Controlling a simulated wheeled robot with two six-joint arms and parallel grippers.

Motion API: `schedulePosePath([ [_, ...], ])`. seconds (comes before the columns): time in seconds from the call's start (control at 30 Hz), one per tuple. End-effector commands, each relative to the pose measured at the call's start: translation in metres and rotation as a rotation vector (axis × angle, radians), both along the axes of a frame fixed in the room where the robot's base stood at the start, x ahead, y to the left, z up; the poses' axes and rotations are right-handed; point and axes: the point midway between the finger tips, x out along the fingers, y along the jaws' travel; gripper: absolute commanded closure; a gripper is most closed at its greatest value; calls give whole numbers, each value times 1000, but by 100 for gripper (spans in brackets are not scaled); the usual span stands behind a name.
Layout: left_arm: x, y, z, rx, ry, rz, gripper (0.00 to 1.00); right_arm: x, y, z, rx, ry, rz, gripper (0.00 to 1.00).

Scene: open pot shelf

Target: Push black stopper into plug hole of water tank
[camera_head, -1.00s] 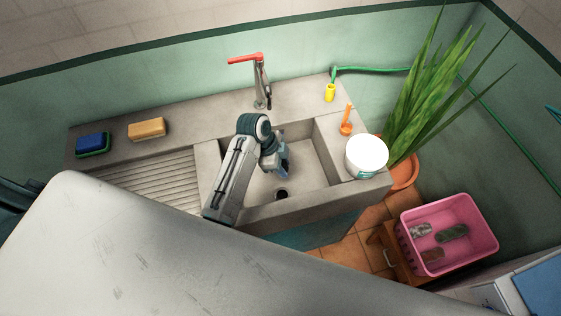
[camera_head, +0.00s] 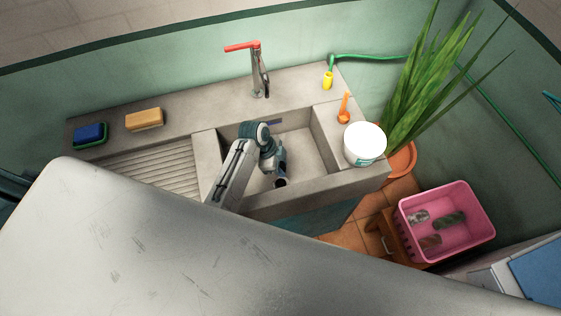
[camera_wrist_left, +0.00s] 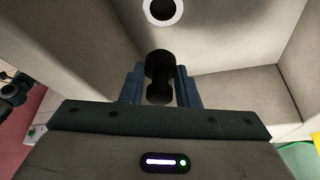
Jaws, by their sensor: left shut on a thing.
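The water tank is the grey concrete sink basin (camera_head: 318,150), below the tap. My left gripper (camera_wrist_left: 159,88) is shut on the black stopper (camera_wrist_left: 159,68), which sticks out past the fingertips in the left wrist view. The plug hole (camera_wrist_left: 162,10), a dark opening with a pale ring, lies beyond the stopper at the top of that view. A gap of basin floor shows between them there. In the head view my left gripper (camera_head: 279,168) is down inside the basin, by a dark spot near the plug hole. I cannot tell stopper from hole there. My right gripper is not in view.
The tap (camera_head: 259,75) with a red handle stands behind the basin. A white tub (camera_head: 364,145) and an orange scoop (camera_head: 344,107) stand at its right. A tan sponge (camera_head: 144,119) lies on the left ledge. A pink crate (camera_head: 475,215) is at lower right.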

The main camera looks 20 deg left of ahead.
Motion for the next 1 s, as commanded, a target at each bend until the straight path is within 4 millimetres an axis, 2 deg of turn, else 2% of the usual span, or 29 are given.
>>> schedulePosePath([
  [0.1,0,0,-10,1,1,1,93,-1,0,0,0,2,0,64],
  [0.2,0,0,-22,0,0,0,93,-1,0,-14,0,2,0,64],
  [0.8,0,0,-70,0,-1,0,93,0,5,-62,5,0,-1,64],
  [1.0,0,0,-84,0,-1,1,93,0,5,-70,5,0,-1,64],
])
